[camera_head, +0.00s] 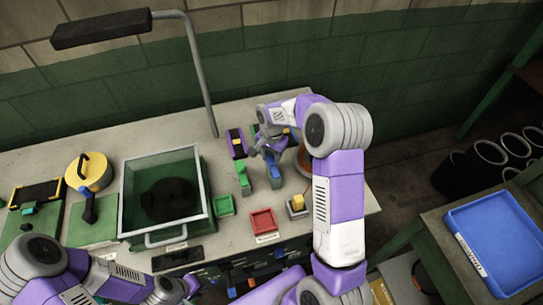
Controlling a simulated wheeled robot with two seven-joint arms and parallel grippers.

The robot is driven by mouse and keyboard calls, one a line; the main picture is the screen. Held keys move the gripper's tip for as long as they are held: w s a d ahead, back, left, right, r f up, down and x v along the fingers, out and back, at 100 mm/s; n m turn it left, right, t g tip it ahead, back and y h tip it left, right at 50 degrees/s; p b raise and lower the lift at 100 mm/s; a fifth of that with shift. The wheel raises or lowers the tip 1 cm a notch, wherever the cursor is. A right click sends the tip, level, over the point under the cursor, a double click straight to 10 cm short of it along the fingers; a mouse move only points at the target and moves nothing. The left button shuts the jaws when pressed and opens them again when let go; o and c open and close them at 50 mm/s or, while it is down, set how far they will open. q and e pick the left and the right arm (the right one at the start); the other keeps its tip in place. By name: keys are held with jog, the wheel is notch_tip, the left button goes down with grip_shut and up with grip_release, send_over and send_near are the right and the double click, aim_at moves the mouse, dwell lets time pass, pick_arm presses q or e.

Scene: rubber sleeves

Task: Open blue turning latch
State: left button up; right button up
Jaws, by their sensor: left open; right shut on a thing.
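The blue turning latch (274,175) stands on the table right of centre, and its upper end is partly hidden by my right gripper. My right gripper (267,148) reaches down from the bent purple and white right arm and is shut at the top of the blue latch. Its fingers are small here and partly hidden. My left gripper (188,287) is low at the bottom edge, in front of the table and away from the latch; it is open and only partly seen.
A similar green latch (243,178) stands just left of the blue one. A clear-walled bin (205,190) and a yellow round device (97,177) stand at left. A blue tray (508,235) is on the right side table.

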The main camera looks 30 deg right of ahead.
jog(key=shift+n, duration=0.4)
jog(key=n, duration=0.8)
jog(key=shift+n, duration=0.3)
jog(key=n, duration=0.4)
jog(key=shift+p, duration=0.4)
jog(key=shift+n, duration=2.4)
jog(key=o, duration=1.1)
jog(key=shift+c, duration=0.2)
jog(key=shift+r, duration=0.15)
